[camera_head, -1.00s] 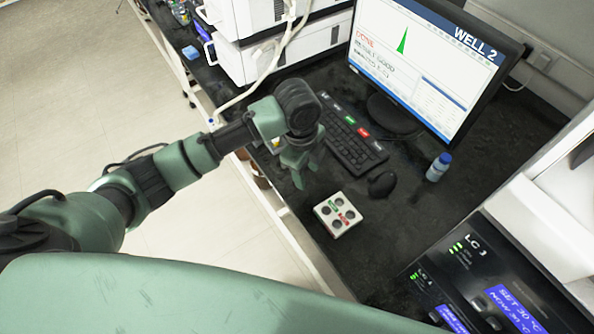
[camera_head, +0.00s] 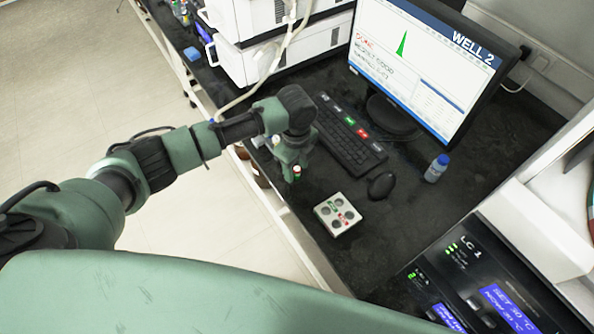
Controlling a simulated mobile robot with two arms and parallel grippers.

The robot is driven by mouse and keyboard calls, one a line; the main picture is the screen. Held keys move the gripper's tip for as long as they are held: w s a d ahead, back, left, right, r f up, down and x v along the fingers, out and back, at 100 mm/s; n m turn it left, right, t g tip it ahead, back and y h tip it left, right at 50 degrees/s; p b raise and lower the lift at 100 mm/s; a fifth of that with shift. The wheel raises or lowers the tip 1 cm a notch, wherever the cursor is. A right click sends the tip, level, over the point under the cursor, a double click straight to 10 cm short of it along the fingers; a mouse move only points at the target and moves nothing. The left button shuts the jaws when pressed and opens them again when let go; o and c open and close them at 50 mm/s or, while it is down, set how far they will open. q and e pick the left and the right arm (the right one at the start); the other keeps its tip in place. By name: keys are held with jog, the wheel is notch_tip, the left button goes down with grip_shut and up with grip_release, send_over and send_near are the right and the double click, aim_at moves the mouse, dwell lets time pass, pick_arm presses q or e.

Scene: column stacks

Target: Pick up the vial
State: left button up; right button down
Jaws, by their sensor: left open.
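A small vial with a red top (camera_head: 297,170) shows at the fingers of my left gripper (camera_head: 292,172), above the black bench near its front edge. The left gripper points down and is open. The vial seems to be between or just beside its fingers; I cannot tell whether they touch it. The fingers hide most of the vial's body. My right gripper is not in view.
A white block with several wells (camera_head: 338,214) sits to the right of the gripper. A keyboard (camera_head: 345,140), a mouse (camera_head: 381,185), a blue-capped bottle (camera_head: 437,168) and a monitor (camera_head: 425,65) stand beyond. Instruments (camera_head: 480,275) fill the lower right.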

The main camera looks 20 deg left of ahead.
pick_arm(q)
jog(key=shift+c, duration=0.4)
grip_shut()
